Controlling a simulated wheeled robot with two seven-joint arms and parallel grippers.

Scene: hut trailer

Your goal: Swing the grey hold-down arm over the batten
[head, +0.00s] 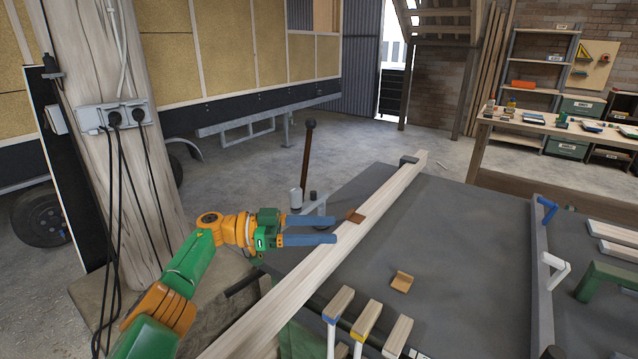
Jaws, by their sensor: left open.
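The pale wooden batten (375,203) lies diagonally along the left side of the dark worktable. Beside its left edge stands a clamp with a tall, nearly upright brown lever (306,155) and a black knob on top. What looks like the grey hold-down arm (314,205) is low at the lever's foot, left of the batten and apparently not across it; its shape is partly hidden. My left gripper (335,230) comes in from the left with its two blue-grey fingers apart, empty, just in front of the clamp, tips overlapping the batten in the picture. My right gripper is out of view.
A small brown block (355,216) sits at the batten; another (402,282) lies on the table (455,235). A dark stop (408,160) is at the batten's far end. Short wood-topped pieces (367,320) stand at the front edge. A wooden post (120,180) with cables rises at left.

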